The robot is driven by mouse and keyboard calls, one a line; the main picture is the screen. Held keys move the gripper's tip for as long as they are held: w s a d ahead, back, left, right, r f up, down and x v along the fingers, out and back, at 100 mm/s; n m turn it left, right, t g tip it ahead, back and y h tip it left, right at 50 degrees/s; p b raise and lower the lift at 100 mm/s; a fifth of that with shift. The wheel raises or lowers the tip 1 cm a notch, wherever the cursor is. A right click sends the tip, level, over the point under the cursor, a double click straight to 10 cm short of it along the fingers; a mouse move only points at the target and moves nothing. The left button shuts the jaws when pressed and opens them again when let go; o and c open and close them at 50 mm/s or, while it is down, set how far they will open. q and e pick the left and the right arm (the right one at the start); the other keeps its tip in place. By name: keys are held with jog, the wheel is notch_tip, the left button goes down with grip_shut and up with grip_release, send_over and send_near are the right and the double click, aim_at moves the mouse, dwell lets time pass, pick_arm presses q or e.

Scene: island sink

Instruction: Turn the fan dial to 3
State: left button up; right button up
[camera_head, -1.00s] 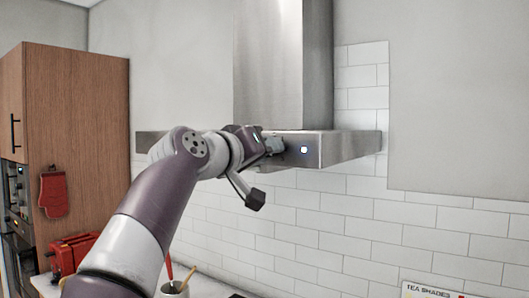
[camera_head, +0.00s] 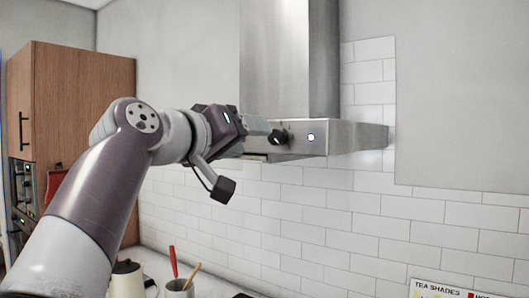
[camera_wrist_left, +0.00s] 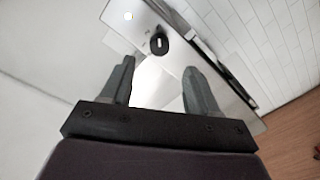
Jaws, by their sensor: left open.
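The fan dial (camera_head: 278,137) is a round black knob on the front face of the steel range hood (camera_head: 345,137). It also shows in the left wrist view (camera_wrist_left: 158,44), with a light mark across it. My left gripper (camera_head: 262,128) is just left of the dial in the head view. In the wrist view its two fingers (camera_wrist_left: 157,75) are spread apart, with the dial beyond their tips and between their lines. Nothing is between the fingers. A small lit button (camera_head: 311,137) is right of the dial. My right gripper is not in view.
White tiles (camera_head: 300,200) cover the wall below the hood. A wooden cabinet (camera_head: 85,90) with ovens stands at the left. A utensil cup (camera_head: 178,288) and a kettle (camera_head: 127,280) are on the counter below. The air in front of the hood at right is clear.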

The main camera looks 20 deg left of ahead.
pick_arm(q)
jog(key=p+v, duration=0.1)
jog(key=v, duration=0.3)
jog(key=shift+s, duration=0.15)
jog(key=shift+a+r, duration=0.1)
jog(key=shift+a, duration=0.05)
